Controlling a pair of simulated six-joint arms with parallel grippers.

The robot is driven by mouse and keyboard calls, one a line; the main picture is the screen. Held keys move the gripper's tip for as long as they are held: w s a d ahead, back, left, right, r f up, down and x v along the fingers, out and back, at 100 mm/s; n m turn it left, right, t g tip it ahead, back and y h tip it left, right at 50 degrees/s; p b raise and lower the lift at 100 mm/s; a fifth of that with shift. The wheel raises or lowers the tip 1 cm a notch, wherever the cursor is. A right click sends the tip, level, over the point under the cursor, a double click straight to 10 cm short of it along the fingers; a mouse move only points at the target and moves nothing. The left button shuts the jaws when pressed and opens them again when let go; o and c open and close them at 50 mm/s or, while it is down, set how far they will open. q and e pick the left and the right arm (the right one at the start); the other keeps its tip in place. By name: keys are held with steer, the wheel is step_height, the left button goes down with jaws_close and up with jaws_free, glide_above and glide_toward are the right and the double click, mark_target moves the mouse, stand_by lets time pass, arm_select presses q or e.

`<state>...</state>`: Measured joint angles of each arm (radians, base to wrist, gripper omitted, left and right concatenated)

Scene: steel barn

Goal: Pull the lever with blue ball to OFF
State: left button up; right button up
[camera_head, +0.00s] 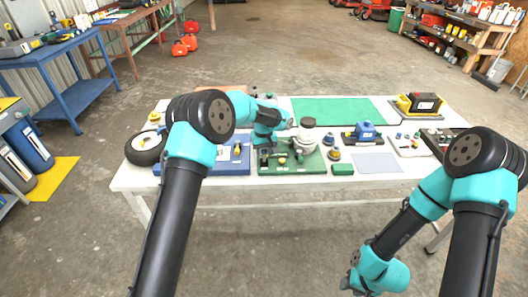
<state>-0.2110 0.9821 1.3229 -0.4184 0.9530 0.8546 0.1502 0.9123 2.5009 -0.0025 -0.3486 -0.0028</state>
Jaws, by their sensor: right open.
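My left arm reaches over the white table, and its wrist hangs above the boundary between a blue board and a green board (315,168). My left gripper (266,150) is low by the left part of the green board, and its jaws are too small and dark to read. A grey metal fixture with a dark round top (308,122) stands on the green board, just right of that gripper. I cannot clearly pick out a lever with a blue ball or its OFF mark. My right gripper (352,284) is open and empty, low in front of the table.
The concrete floor before the table is clear.

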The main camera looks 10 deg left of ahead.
mark_target(264, 157)
arm_select(q)
steer(key=c, duration=0.6)
steer(key=shift+s+r+t, duration=0.1)
steer(key=shift+s+t, duration=0.1)
steer(key=shift+t, duration=0.2)
steer(key=shift+s+d+r+t, duration=0.15)
steer(key=shift+s+t, duration=0.25)
steer(key=shift+t, duration=0.6)
steer(key=shift+s+t+y, duration=0.2)
steer(key=shift+t+y, duration=0.2)
steer(key=shift+t, duration=0.1)
steer(key=shift+s+t, duration=0.15)
steer(key=shift+t, duration=0.35)
steer(key=shift+s+d+t, duration=0.1)
steer(key=shift+s+t, duration=0.1)
steer(key=shift+t, duration=0.1)
steer(key=shift+s+d+t+y, duration=0.15)
steer(key=shift+s+t+y, duration=0.35)
steer(key=shift+t, duration=0.9)
steer(key=shift+s+f+t, duration=0.25)
steer(key=shift+s+t, duration=0.05)
steer(key=shift+t, duration=0.4)
